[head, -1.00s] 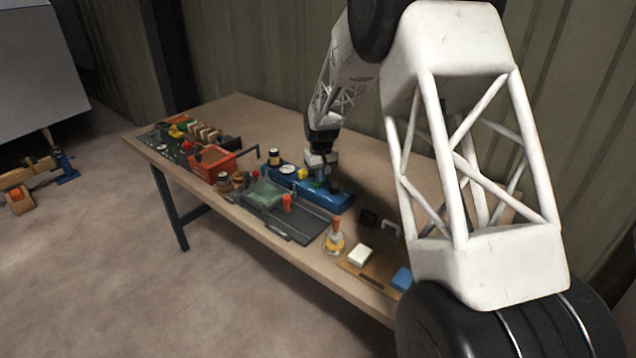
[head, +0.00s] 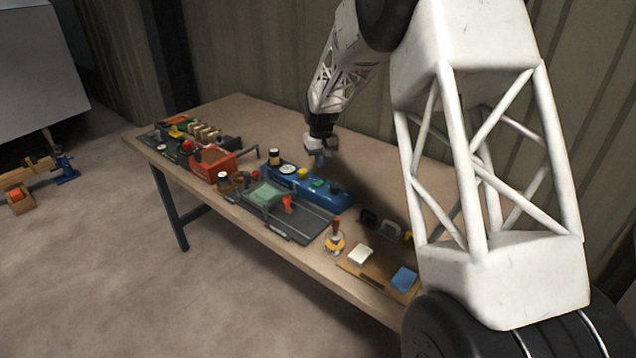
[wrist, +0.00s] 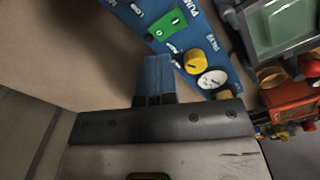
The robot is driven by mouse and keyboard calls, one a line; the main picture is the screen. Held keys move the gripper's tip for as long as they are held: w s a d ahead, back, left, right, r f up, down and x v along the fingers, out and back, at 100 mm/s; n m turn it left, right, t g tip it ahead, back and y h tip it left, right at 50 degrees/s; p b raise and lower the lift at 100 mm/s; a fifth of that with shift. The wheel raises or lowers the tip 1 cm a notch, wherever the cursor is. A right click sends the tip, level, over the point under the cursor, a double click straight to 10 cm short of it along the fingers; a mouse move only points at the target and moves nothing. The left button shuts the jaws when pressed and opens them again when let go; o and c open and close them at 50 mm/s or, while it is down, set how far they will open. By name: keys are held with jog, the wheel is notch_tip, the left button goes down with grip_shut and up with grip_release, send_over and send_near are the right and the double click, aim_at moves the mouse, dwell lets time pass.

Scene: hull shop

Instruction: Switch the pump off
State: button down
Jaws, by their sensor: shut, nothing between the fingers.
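The blue pump panel (head: 337,198) lies on the workbench, and its near part also fills the top of the wrist view (wrist: 222,62). A green switch (wrist: 167,25) sits on it beside the lettering "PUMP"; in the head view the green switch (head: 318,183) is small. I cannot tell which way it is set. A yellow valve knob (wrist: 195,61) and a white round gauge (wrist: 211,79) are beside it. My gripper (wrist: 155,62) is shut and empty, its fingertips apart from the switch. In the head view my gripper (head: 320,160) hangs above and behind the panel.
The wooden workbench (head: 240,110) has clear room behind the panel. A grey-green vise-like fixture (head: 265,195) and a red crate (head: 222,162) stand close by. An orange-handled tool (head: 335,240) and a sponge-like blue block (head: 403,279) are towards the right.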

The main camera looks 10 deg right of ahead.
jog(key=shift+r, duration=0.65)
jog(key=s+d+r+m, duration=0.1)
jog(key=s+d+r, duration=0.1)
jog(key=s+r, duration=0.5)
jog(key=s+d+r+t, duration=0.15)
jog(key=s+r, duration=0.25)
jog(key=s, duration=0.7)
jog(key=s+d+r+m, duration=0.1)
jog(key=s+d+r, duration=0.1)
jog(key=s+r, duration=0.5)
jog(key=s+d+f, duration=0.1)
jog(key=s, duration=1.4)
jog(key=s+d+f+m+t, duration=0.1)
jog(key=s+f, duration=0.1)
jog(key=s, duration=1.3)
jog(key=shift+s+d, duration=0.15)
jog(key=shift+d, duration=0.15)
